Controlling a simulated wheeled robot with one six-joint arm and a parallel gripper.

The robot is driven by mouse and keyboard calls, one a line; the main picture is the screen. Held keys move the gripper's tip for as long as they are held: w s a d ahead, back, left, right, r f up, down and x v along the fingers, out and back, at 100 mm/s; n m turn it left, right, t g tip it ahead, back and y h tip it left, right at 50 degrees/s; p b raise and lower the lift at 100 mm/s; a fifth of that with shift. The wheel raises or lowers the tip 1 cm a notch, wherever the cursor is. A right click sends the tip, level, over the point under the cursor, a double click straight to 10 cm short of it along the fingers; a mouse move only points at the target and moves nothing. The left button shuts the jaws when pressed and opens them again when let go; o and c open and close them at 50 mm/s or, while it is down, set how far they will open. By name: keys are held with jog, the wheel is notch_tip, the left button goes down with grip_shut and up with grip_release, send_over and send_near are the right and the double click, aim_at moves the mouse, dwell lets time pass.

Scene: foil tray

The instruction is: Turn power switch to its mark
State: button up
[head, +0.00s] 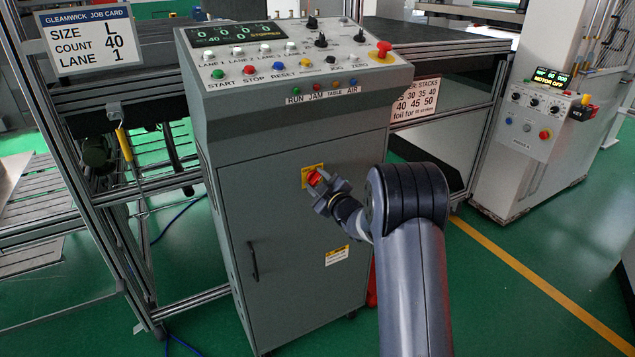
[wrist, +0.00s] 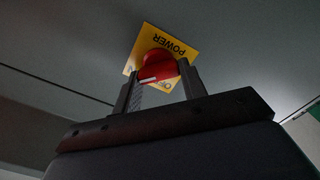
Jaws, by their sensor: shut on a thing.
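The power switch (head: 314,177) is a red rotary knob on a yellow plate (head: 306,171) on the front of the grey cabinet. In the wrist view the red knob (wrist: 158,66) carries a white pointer line, and the yellow plate (wrist: 180,47) reads POWER, upside down in that view. More lettering on the plate is partly covered by the knob and a finger. My gripper (head: 323,189) is at the cabinet front, its fingers on either side of the knob. In the wrist view my gripper (wrist: 159,82) is shut on the knob.
The cabinet (head: 270,200) has a sloped control panel with buttons, knobs and a red emergency stop (head: 383,50) above. A door handle (head: 253,260) is at lower left. A job card (head: 88,40) hangs at upper left. Green floor lies open at right.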

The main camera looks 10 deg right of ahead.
jog(key=shift+f+b, duration=0.2)
jog(key=shift+b, duration=0.5)
jog(key=shift+f+n+b, duration=0.15)
jog(key=shift+n+b, duration=0.55)
jog(key=shift+b, duration=0.45)
jog(key=n+b, duration=0.1)
jog(key=b, duration=0.2)
jog(key=shift+f, duration=0.1)
jog(key=n+b, duration=0.5)
jog(key=b, duration=0.1)
jog(key=shift+b, duration=0.4)
jog(key=n+b, duration=0.5)
jog(key=shift+b, duration=0.4)
jog(key=n+b, duration=0.3)
jog(key=n, duration=0.2)
jog(key=shift+b, duration=0.35)
jog(key=shift+n, duration=0.4)
